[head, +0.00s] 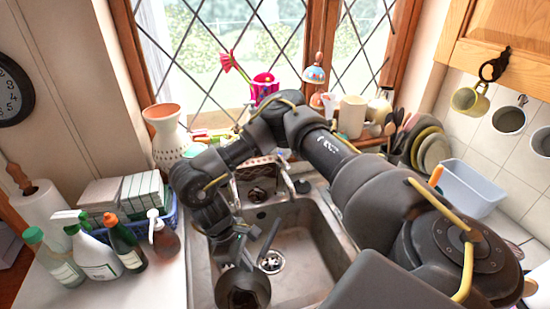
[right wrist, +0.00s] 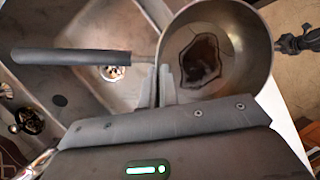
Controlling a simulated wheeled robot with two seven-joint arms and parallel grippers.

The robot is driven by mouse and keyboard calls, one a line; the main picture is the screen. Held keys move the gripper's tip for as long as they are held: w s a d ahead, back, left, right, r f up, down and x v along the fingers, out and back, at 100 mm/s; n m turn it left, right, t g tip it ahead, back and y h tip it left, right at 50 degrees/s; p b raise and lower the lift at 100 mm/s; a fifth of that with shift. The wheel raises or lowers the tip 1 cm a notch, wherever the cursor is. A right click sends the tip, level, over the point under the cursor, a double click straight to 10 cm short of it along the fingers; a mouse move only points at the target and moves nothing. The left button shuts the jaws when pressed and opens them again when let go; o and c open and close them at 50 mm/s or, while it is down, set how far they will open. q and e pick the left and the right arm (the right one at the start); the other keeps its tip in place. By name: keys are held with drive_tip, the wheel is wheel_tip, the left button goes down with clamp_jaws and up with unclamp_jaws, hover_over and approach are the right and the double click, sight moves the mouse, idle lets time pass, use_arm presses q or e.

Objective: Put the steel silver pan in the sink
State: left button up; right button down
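The steel silver pan (right wrist: 228,78) shows in the right wrist view, with a dark patch inside its bowl and a long dark handle (right wrist: 70,57) pointing left. In the head view the pan (head: 243,290) is near the bottom, by the left edge of the sink, partly hidden by my arm. Its handle reaches over the basin. My right gripper (right wrist: 160,82) has its fingers close together at the pan's wall near the handle, shut on it; it also shows in the head view (head: 232,245). The sink (head: 308,240) is steel, with a drain. A dark part at the right wrist view's right edge looks like my left gripper (right wrist: 296,42).
Bottles (head: 95,255) and a blue basket (head: 165,215) stand on the left counter. A white vase (head: 168,135) is behind them. The tap (head: 258,190) is at the back of the sink. A dish rack with plates (head: 432,150) and a pale tub (head: 468,188) are at right.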

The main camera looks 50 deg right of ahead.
sight(263, 256)
drive_tip(key=d+m+y, duration=0.1)
drive_tip(key=m, duration=0.2)
drive_tip(key=s+d+m+y, duration=0.1)
drive_tip(key=d+m, duration=0.1)
drive_tip(key=m, duration=0.1)
drive_tip(key=d+m+y, duration=0.1)
drive_tip(key=m, duration=0.2)
drive_tip(key=shift+s+d+f+y+p, duration=0.15)
drive_tip(key=shift+d+y+p, duration=0.15)
wheel_tip(263, 256, down, 6)
drive_tip(key=d+m+y+b, duration=0.1)
drive_tip(key=d+m+b, duration=0.1)
drive_tip(key=b, duration=0.4)
drive_tip(key=shift+d+f+m+t, duration=0.15)
drive_tip(key=shift+d+m+t, duration=0.2)
drive_tip(key=shift+m, duration=0.55)
drive_tip(key=w+d+f, duration=0.2)
drive_tip(key=w+f, duration=0.1)
drive_tip(key=f, duration=0.1)
drive_tip(key=w+d+f+b, duration=0.1)
drive_tip(key=w+d+f, duration=0.2)
drive_tip(key=w+f, duration=0.1)
drive_tip(key=w+d+f+b, duration=0.1)
drive_tip(key=w+d+f, duration=0.2)
drive_tip(key=w+f, duration=0.1)
drive_tip(key=shift+d+f, duration=0.25)
drive_tip(key=shift+f, duration=0.3)
drive_tip(key=shift+s, duration=0.1)
